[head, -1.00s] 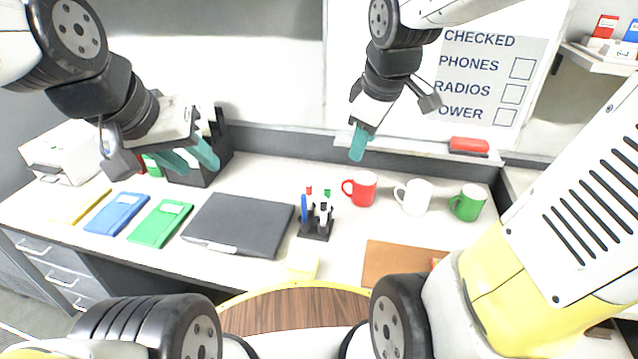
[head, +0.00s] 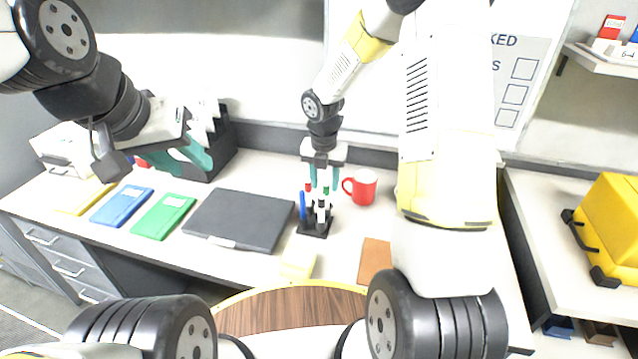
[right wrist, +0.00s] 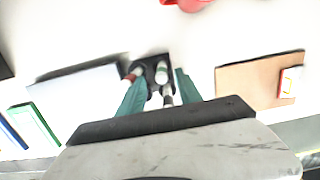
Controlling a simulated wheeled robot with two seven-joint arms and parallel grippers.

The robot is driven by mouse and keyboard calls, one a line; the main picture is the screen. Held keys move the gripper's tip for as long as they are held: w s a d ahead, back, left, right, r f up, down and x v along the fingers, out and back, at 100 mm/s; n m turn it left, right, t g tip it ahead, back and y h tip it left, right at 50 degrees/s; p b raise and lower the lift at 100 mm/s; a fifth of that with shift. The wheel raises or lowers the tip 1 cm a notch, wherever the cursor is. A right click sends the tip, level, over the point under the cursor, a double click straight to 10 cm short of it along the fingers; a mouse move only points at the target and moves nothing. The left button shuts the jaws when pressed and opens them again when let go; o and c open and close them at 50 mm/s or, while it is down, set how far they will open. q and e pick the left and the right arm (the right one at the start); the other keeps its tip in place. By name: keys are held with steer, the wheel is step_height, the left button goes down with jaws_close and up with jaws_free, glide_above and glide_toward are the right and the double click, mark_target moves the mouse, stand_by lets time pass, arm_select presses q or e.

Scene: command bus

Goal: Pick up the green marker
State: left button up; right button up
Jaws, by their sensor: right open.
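The green marker (head: 326,191) stands in a small black holder (head: 314,233) on the desk, with only its green top clearly showing. A red marker (head: 308,187), a blue marker (head: 302,207) and white-and-black pens share the holder. My right gripper (head: 324,184) is open and points down at the holder, its teal fingertips on either side of the green marker in the picture. My left gripper (head: 182,155) is open and empty at the left.
A red mug (head: 362,188) stands just right of the holder. A black laptop (head: 240,219), a green folder (head: 162,216) and a blue folder (head: 121,206) lie to the left. Yellow notes (head: 298,263) lie in front. A yellow case (head: 612,225) stands at the right.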

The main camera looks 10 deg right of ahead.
mark_target(327, 195)
steer(key=f, duration=0.5)
steer(key=shift+w+d+f, duration=0.35)
steer(key=shift+w+f, duration=0.05)
jaws_close()
